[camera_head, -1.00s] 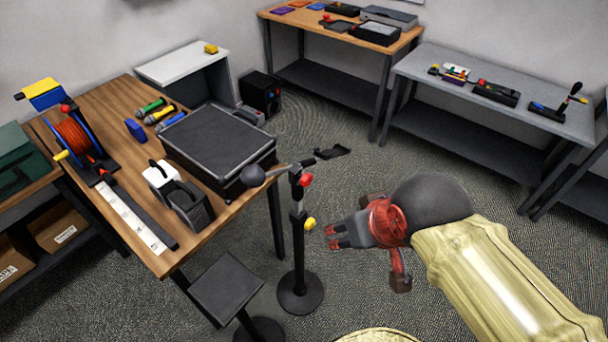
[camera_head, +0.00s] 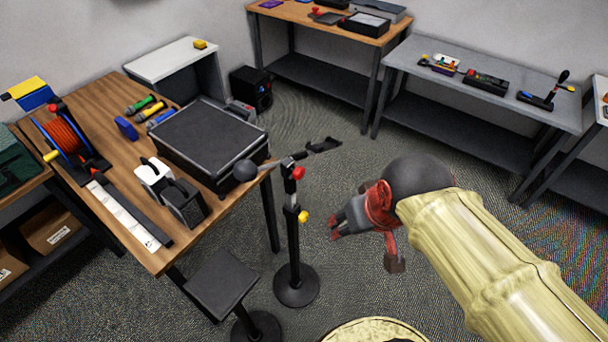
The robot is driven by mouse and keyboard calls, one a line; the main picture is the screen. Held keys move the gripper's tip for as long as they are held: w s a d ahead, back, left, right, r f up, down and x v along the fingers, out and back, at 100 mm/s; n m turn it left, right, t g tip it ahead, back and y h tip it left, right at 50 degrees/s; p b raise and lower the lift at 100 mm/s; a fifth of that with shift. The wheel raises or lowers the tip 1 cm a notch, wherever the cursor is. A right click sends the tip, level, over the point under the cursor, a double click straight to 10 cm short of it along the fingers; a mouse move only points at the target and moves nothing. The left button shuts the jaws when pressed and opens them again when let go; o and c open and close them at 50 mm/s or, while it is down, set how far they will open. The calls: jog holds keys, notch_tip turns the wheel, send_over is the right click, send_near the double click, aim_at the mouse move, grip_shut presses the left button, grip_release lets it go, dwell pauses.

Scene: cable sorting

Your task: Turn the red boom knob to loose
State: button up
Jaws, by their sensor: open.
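The red boom knob (camera_head: 298,173) sits at the top of a black microphone stand (camera_head: 293,245) in the middle of the view. A dark boom with a round grey end (camera_head: 245,170) reaches left from it over the table's edge. A yellow knob (camera_head: 303,217) is lower on the same stand. My gripper (camera_head: 334,229) is to the right of the stand, a little lower than the red knob, pointing left. It is open and empty, apart from the stand and both knobs. Which way the red knob is set is too small to tell.
The wooden table (camera_head: 112,207) at left holds a black case (camera_head: 209,143), a cable reel (camera_head: 62,136) and several small items. A dark square-topped stool (camera_head: 222,283) stands in front. Grey (camera_head: 405,68) and wooden benches line the back. Carpet between is clear.

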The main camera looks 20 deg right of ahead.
notch_tip(320, 180, down, 11)
jog(key=d+m+g+y, duration=0.2)
jog(key=m+g, duration=0.2)
jog(key=g, duration=0.1)
jog(key=w+a+f+m+y+p, duration=0.1)
jog(key=a+f+m+y, duration=0.2)
jog(key=f+m+y, duration=0.25)
jog(key=m+t+y+p, duration=0.1)
jog(key=m+t+y, duration=0.5)
jog(key=m+t, duration=0.8)
send_near(303, 175)
jog(key=s+a+f+m+g, duration=0.3)
jog(key=a, duration=0.1)
jog(key=w+d+r+m+t+h, duration=0.1)
jog(key=w+d+r+m+t, duration=0.1)
jog(key=w+d+r+t, duration=0.15)
jog(key=shift+g, duration=0.35)
jog(key=shift+r+b+x, duration=0.2)
jog(key=shift+b+x, duration=0.3)
jog(key=shift+x, duration=3.8)
jog(key=shift+s+a, duration=0.15)
jog(key=shift+a, duration=0.05)
jog(key=shift+c, duration=0.2)
